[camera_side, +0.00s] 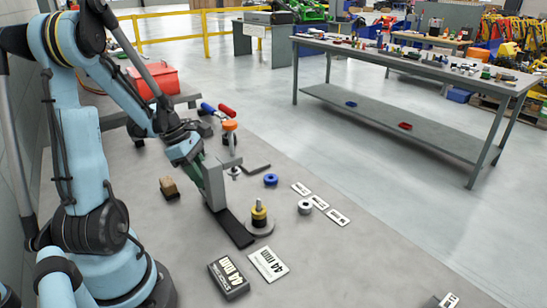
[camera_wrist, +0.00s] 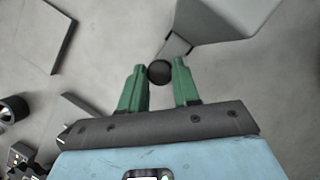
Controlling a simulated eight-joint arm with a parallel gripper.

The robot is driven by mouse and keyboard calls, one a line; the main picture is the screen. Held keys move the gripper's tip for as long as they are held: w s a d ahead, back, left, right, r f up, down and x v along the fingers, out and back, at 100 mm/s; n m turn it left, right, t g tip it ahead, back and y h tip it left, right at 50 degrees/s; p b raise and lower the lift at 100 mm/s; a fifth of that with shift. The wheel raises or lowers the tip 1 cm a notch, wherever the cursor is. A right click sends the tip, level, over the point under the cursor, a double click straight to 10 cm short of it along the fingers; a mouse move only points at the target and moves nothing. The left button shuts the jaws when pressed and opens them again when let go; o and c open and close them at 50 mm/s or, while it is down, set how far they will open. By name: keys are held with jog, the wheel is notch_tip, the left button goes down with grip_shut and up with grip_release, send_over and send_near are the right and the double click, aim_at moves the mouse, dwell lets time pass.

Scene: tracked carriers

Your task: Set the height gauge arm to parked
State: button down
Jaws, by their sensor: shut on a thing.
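The height gauge (camera_side: 213,188) stands upright in the side view, with a grey column on a long black base (camera_side: 234,228). A grey arm sticks out to the right near its top (camera_side: 230,163). My gripper (camera_side: 192,166) is at the upper left of the column, its tips partly hidden there. In the wrist view my gripper's green fingers (camera_wrist: 160,72) are on both sides of a dark round knob (camera_wrist: 159,73), shut on it. A grey neck (camera_wrist: 176,48) runs from near the knob to a wide grey part (camera_wrist: 220,18). Any position marks on the gauge cannot be made out.
Orange-topped piece (camera_side: 230,126) stands behind.

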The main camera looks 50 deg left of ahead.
jog(key=shift+a, duration=0.3)
jog(key=c, duration=1)
grip_release()
jog(key=shift+c, duration=0.2)
jog(key=shift+o, duration=1.1)
jog(key=shift+d, duration=0.1)
jog(key=v, duration=1.2)
jog(key=shift+d, duration=0.1)
